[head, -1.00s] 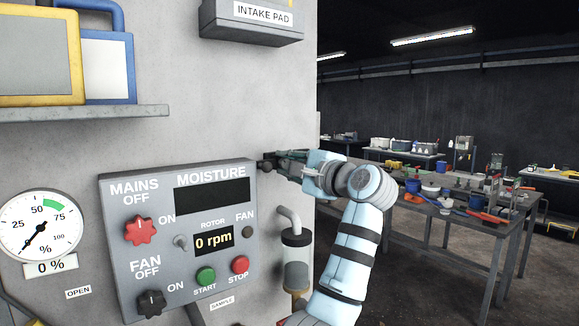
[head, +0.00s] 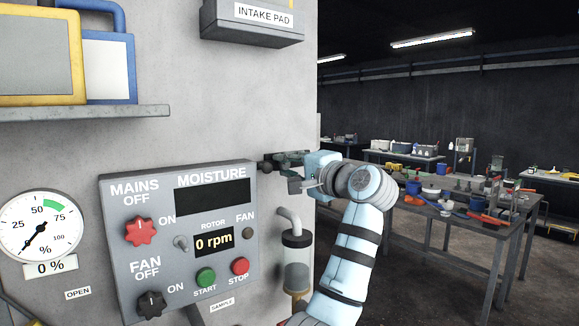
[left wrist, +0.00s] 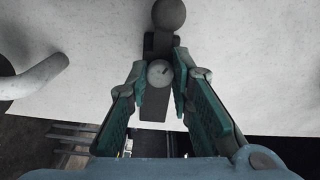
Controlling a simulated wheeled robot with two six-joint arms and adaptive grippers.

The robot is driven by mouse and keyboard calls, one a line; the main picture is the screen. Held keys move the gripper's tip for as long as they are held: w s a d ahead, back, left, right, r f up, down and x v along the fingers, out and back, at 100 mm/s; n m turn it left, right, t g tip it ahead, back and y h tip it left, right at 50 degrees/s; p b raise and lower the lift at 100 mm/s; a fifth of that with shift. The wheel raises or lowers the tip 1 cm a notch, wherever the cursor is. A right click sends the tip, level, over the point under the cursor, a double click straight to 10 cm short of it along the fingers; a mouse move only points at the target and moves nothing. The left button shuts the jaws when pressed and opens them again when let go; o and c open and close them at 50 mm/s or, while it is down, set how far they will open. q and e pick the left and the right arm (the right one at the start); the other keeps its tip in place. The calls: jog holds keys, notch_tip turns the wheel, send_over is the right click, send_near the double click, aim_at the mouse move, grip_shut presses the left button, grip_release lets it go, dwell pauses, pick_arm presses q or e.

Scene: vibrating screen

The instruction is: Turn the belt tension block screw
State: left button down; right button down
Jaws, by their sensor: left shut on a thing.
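My left gripper (head: 290,163) is at the right edge of the grey machine wall, just right of the control panel. In the left wrist view its two teal-padded fingers (left wrist: 160,80) are closed in on either side of a round grey screw head (left wrist: 159,72) with a small dark mark. The screw head sits on a dark block (left wrist: 154,112), which runs up towards a dark ball (left wrist: 169,15) above the fingertips. In the head view the fingers mostly hide the screw and block. My right gripper is in neither view.
The control panel (head: 217,225) with knobs and buttons is left of the gripper. A clear cylinder with a pipe (head: 297,250) stands below it. The intake pad box (head: 252,22) is above. Cluttered workbenches (head: 470,200) stand behind to the right.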

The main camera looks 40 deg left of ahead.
pick_arm(q)
jog(key=c, duration=1.4)
grip_release()
jog(key=shift+s+a, duration=0.1)
jog(key=shift+d, duration=0.35)
jog(key=v, duration=1.1)
jog(key=shift+s+d, duration=0.1)
jog(key=shift+d, duration=0.05)
